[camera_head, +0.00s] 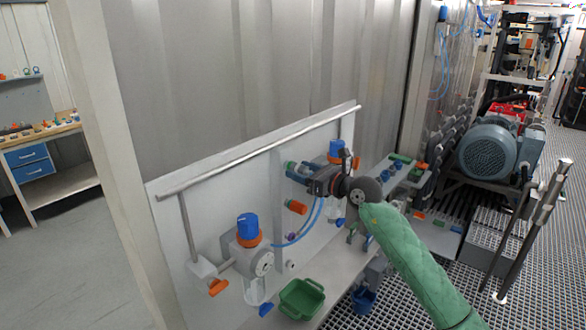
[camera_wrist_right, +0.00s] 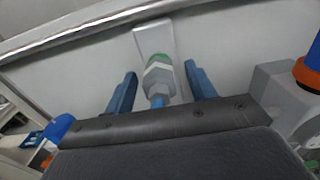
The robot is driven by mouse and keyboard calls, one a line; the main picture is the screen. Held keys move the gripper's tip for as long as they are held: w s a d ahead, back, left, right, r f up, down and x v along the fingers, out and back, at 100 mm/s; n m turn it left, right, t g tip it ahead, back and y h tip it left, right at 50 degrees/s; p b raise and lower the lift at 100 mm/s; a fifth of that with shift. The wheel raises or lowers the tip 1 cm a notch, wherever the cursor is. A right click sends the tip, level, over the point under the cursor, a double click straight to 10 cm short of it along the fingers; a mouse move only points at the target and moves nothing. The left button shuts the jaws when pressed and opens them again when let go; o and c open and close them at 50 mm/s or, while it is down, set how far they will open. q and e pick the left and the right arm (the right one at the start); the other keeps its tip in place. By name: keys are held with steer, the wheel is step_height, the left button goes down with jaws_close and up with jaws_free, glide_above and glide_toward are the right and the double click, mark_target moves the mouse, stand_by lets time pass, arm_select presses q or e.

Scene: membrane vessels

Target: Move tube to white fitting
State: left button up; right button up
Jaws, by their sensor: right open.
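My right gripper (camera_head: 298,173) is open at the back panel, beside a green-ringed fitting (camera_head: 290,166). In the right wrist view its two blue fingers (camera_wrist_right: 161,84) stand on either side of this fitting's grey nut (camera_wrist_right: 158,74), with a gap on each side. A blue tube (camera_wrist_right: 158,101) comes out of the nut toward the gripper. In the head view blue tube (camera_head: 309,226) curves down the panel below the gripper. A small pale fitting (camera_head: 291,265), possibly the white one, sits low on the panel. My left gripper is out of view.
An orange fitting (camera_head: 297,207) is on the panel below the gripper. Blue-capped vessels stand at left (camera_head: 248,228) and behind the gripper (camera_head: 336,149). A metal rail (camera_head: 265,148) runs along the panel top. A green bin (camera_head: 301,298) sits on the ledge below.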

mark_target(310, 173)
stand_by(0.4)
jaws_close()
steer(key=shift+d, duration=0.1)
steer(key=shift+v, duration=0.9)
steer(key=shift+s, duration=0.1)
steer(key=shift+b+v, duration=0.3)
steer(key=shift+v, duration=1.65)
